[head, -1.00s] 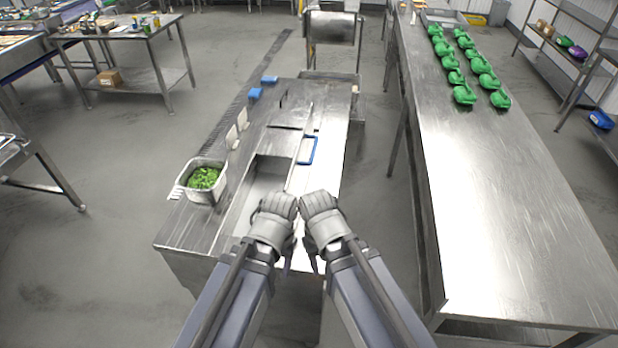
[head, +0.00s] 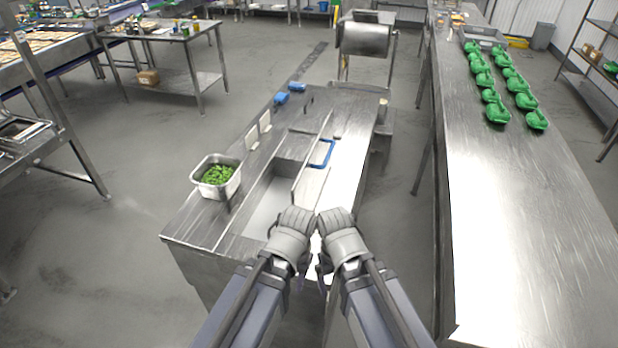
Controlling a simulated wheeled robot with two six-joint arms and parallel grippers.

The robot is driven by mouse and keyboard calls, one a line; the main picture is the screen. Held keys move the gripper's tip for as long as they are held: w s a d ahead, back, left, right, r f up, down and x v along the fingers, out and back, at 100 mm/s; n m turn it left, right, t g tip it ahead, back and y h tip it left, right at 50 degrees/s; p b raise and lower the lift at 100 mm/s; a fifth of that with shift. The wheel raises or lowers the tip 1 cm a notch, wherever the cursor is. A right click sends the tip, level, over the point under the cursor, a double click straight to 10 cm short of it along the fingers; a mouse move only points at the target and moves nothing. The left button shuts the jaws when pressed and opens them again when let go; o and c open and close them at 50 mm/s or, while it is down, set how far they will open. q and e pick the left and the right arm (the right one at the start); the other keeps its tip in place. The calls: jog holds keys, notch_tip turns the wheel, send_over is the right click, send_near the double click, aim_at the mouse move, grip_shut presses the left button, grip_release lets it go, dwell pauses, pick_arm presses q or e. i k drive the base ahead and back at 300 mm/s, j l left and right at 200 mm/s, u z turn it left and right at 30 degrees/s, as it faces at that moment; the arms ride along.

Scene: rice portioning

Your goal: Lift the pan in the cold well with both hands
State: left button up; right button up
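A long recessed well (head: 262,208) is set in the steel counter (head: 190,228). Its visible inside is plain grey, and I cannot make out a separate pan rim in it. A steel pan of chopped greens (head: 232,188) stands on the counter left of the well. My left gripper (head: 295,222) and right gripper (head: 336,222) are side by side over the near right part of the counter, beside the well's right edge. Both look curled like fists.
A blue-framed item (head: 322,154) lies right of the well. Two white pieces (head: 258,133) and blue items (head: 281,98) line the far left. A long steel table (head: 490,200) with several green packs (head: 498,113) stands right. Open floor (head: 110,250) lies left.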

aim_at(218, 176)
jog(key=j+z, duration=0.2)
jog(key=j, duration=1.45)
jog(key=i+j, duration=0.15)
jog(key=j, duration=0.15)
jog(key=i+j+z, duration=0.15)
jog(key=j, duration=0.15)
jog(key=i+j, duration=0.1)
jog(key=j, duration=0.2)
jog(key=i+j+z, duration=0.15)
jog(key=i, duration=0.35)
